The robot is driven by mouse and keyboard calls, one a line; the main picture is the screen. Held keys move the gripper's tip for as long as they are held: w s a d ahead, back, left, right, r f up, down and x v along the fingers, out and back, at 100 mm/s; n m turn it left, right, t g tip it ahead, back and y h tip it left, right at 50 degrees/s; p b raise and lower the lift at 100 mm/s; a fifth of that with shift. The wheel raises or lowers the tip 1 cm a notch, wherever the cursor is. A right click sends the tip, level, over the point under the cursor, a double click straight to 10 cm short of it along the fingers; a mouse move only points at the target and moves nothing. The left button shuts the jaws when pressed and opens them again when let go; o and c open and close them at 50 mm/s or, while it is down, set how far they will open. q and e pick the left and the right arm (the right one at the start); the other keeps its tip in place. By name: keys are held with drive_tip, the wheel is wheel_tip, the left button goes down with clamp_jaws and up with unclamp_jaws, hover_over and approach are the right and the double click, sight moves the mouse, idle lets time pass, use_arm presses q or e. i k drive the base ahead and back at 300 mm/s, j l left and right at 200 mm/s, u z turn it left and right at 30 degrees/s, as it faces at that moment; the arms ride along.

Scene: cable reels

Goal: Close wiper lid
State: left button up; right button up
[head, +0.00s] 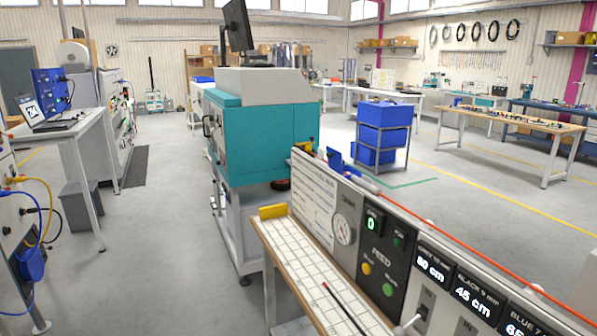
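No part that I can surely name as the wiper lid shows. At the far end of the cable-feed panel (380,245), small blue (335,160) and yellow (304,147) parts sit beside the orange-red cable (470,252). They are too small to tell whether one is a lid, or whether it is open or shut. Neither of my grippers is in view.
A long white gridded board (310,270) with a yellow end block (273,211) lies in front of the panel. A teal machine (265,145) stands beyond. A blue bin stack (382,130) stands right of it. Open grey floor (190,230) lies left.

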sight(334, 157)
drive_tip(key=i+z, duration=0.15)
drive_tip(key=z, duration=0.2)
drive_tip(key=i+z, duration=0.2)
drive_tip(key=z, duration=0.15)
drive_tip(key=i+j+z, duration=0.15)
drive_tip(key=j+z, duration=0.2)
drive_tip(key=i+j+z, duration=0.1)
drive_tip(key=j+z, duration=0.25)
drive_tip(key=i+j+z, duration=0.1)
drive_tip(key=j+z, duration=0.25)
drive_tip(key=j, duration=0.1)
